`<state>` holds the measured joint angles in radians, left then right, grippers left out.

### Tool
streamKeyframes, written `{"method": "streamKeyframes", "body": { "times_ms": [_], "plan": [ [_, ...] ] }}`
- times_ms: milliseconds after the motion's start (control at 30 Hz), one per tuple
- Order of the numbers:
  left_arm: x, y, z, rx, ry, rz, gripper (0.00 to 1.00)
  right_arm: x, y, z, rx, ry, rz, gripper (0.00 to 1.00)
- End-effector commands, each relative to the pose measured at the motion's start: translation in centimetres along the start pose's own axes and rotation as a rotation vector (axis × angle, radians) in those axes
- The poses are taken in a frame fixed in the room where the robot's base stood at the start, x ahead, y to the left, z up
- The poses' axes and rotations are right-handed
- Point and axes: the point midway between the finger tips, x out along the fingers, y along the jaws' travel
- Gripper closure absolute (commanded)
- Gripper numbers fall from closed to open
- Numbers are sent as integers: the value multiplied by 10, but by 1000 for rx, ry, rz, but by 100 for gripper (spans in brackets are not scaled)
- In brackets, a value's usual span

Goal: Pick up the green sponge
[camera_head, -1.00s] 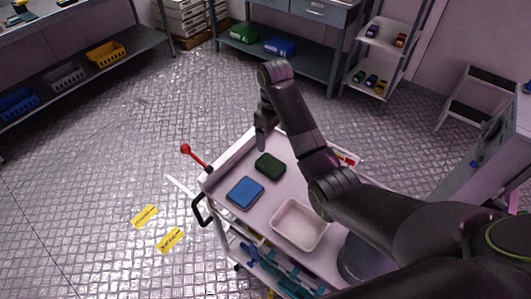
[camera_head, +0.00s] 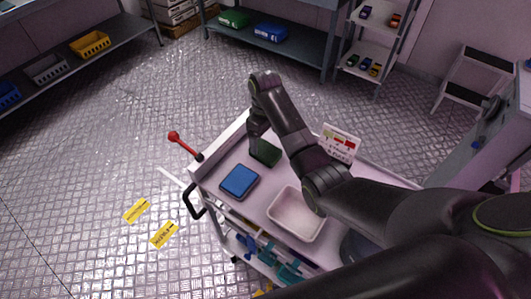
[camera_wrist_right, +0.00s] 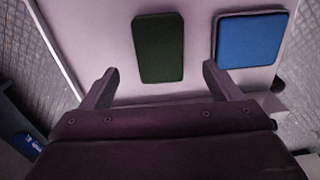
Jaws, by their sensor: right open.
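The dark green sponge (camera_head: 266,153) lies on the top of the white cart (camera_head: 222,205), near its back left edge. It also shows in the right wrist view (camera_wrist_right: 159,48), flat and whole, in front of the fingers. My right gripper (camera_wrist_right: 160,78) is open and empty. Its fingers are spread wider than the sponge, one to each side, and the sponge lies beyond the tips. In the head view my right gripper (camera_head: 258,138) hangs beside the sponge and covers part of it. My left gripper is out of view.
A blue sponge-like block (camera_head: 240,181) lies close to the green sponge, also in the right wrist view (camera_wrist_right: 251,40). A white tray (camera_head: 296,213) and a small printed sign (camera_head: 339,144) are on the cart. A red-knobbed lever (camera_head: 185,146) sticks out at the left corner.

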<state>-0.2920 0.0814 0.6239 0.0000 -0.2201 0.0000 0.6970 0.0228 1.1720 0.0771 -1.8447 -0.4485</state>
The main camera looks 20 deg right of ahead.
Motion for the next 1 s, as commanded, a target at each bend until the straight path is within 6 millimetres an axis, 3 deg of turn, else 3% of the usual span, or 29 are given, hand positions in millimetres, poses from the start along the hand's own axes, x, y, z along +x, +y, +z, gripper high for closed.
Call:
{"method": "streamKeyframes", "body": {
  "times_ms": [267,600,900,1000],
  "plan": [
    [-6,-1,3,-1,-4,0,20,20,0,1,0,-2,-1,15],
    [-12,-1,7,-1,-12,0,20,61,0,2,1,-2,0,15],
    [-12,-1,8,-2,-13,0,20,65,0,2,0,0,1,15],
    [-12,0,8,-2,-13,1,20,65,0,2,0,0,1,29]
  ]
}}
